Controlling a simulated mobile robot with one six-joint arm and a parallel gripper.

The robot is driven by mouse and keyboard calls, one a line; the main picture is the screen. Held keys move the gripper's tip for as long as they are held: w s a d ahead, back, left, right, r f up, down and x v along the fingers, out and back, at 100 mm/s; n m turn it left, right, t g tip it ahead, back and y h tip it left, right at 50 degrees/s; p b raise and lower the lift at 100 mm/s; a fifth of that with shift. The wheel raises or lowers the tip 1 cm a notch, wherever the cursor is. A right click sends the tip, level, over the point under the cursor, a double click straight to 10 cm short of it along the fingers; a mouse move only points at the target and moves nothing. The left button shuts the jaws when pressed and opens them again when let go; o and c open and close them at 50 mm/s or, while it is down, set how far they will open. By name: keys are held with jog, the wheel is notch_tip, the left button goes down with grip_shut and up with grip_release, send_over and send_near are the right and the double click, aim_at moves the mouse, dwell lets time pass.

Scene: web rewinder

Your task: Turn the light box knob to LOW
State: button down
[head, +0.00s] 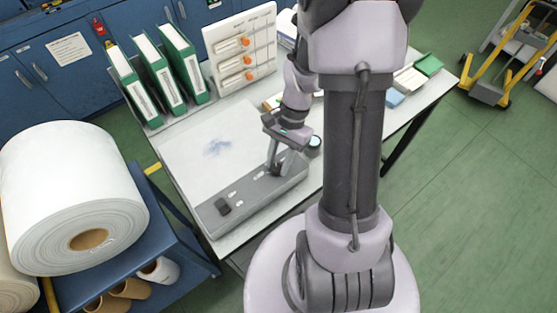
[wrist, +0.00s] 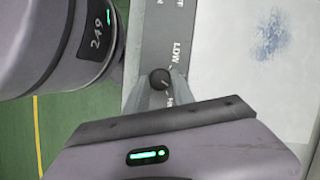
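The light box (head: 197,147) lies flat on the table, with a pale panel and a grey control strip (head: 246,199) along its near side. In the wrist view, the round black light box knob (wrist: 159,78) sits on this strip beside printed labels. A light mark on the knob seems to point toward that third label. My gripper (wrist: 161,83) has one finger on each side of the knob and looks closed on it. In the head view, my gripper (head: 279,168) is at the strip's right end.
Green binders (head: 158,75) and a white rack with orange knobs (head: 240,48) stand behind the light box. A black block (head: 223,207) is at the strip's left end. A large white roll (head: 70,195) is at the left.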

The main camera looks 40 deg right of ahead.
jog(key=shift+n, duration=0.3)
jog(key=n+p, duration=0.1)
jog(key=n, duration=0.1)
jog(key=n+g+p, duration=0.1)
jog(key=shift+w+a+r+n+h+p, duration=0.1)
jog(key=shift+w+r+n+h+p, duration=0.05)
jog(key=shift+n+h+p, duration=0.25)
jog(key=n+g+h+p, duration=0.1)
jog(key=n+p, duration=0.1)
jog(key=n, duration=0.2)
jog(key=shift+w+a, duration=0.1)
jog(key=shift+a, duration=0.05)
jog(key=n+h+p, duration=0.1)
jog(key=n, duration=0.1)
jog(key=n+h, duration=0.1)
jog(key=n, duration=0.2)
jog(key=shift+a+g+p, duration=0.15)
jog(key=shift+g+p, duration=0.25)
jog(key=shift+a+n+h+p, duration=0.1)
jog(key=shift+n+h+p, duration=0.55)
jog(key=shift+n, duration=1.25)
jog(key=shift+h, duration=0.25)
jog(key=c, duration=1.1)
grip_release()
jog(key=shift+o, duration=0.2)
